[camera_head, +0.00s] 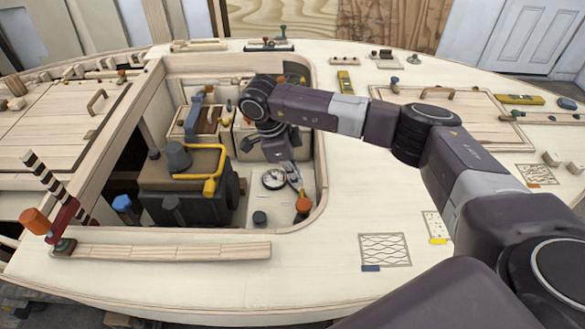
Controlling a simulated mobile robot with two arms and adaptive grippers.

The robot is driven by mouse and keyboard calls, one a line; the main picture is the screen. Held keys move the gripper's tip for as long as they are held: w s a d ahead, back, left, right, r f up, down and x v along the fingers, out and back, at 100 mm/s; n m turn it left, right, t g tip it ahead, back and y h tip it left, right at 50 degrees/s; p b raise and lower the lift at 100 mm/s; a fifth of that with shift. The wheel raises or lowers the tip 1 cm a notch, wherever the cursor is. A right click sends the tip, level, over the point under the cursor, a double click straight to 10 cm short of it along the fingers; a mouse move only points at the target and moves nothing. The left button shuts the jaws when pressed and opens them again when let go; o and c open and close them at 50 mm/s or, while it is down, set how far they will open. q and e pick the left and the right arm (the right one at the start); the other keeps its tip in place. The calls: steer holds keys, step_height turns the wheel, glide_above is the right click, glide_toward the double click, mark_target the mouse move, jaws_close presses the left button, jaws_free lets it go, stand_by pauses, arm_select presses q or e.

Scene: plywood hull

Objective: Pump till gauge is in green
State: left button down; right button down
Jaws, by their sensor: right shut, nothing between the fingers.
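A small round gauge (273,179) with a dark rim and pale face lies in the cockpit well, towards its right side. Its needle and any green zone are too small to read. My right gripper (294,181) reaches down into the well just right of the gauge, shut and empty. Just below the fingertips stands an orange knob (303,204) on a dark base; whether the fingers touch it I cannot tell. It may be the pump's handle, but the picture does not settle this. My left gripper is not in view.
A dark engine-like block (190,205) with a yellow bent bar (211,184) stands left of the gauge. A small dark knob (260,217) sits below the gauge. The well's rim surrounds the gripper.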

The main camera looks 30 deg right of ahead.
mark_target(299, 205)
steer(key=x, duration=0.2)
steer(key=p+x, duration=0.1)
steer(key=x, duration=0.4)
steer(key=shift+w+a+f+p, duration=0.1)
steer(key=shift+a+f+p, duration=0.15)
steer(key=shift+a+p, duration=0.1)
steer(key=shift+f, duration=0.6)
step_height(299, 205, down, 4)
steer(key=b, duration=0.3)
steer(key=shift+f+b, duration=0.1)
steer(key=shift+b, duration=0.3)
